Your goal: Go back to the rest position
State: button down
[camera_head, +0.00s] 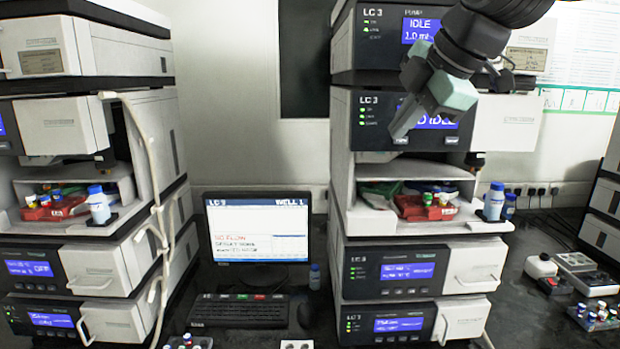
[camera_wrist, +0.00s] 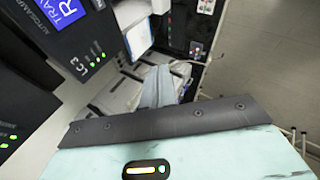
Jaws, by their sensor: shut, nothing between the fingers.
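My gripper (camera_head: 398,130) is in front of the upper part of the right-hand instrument stack (camera_head: 342,140), close to its lit display. Its fingers point down and to the left, and they are shut with nothing between them. In the wrist view my gripper (camera_wrist: 158,85) shows its closed fingers beyond the pale green housing. The dark front of an instrument with green lights and a blue display (camera_wrist: 62,10) is at the upper left there.
Below my gripper, an open bay holds a red vial rack (camera_head: 425,208), with a blue-capped bottle (camera_head: 494,201) beside it. A left stack (camera_head: 85,125), monitor (camera_head: 257,228) and keyboard (camera_head: 238,311) stand further left. Vials and small devices (camera_head: 590,278) lie at right.

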jog(key=s+a+f+m+g+h+b, duration=0.15)
jog(key=s+f+m, duration=0.25)
jog(key=s+f, duration=0.45)
jog(key=s+a+f+m+g, duration=0.3)
jog(key=s+f, duration=0.3)
jog(key=f, duration=0.5)
jog(key=s+d+f+m+g+h+b, duration=0.1)
jog(key=s+d+f+m+g+h, duration=0.1)
jog(key=s+f+m, duration=0.4)
jog(key=s+d+f, duration=0.1)
jog(key=s+f, duration=0.3)
jog(key=s, duration=0.2)
jog(key=shift+s+d+f, duration=0.15)
jog(key=shift+s+f, duration=0.1)
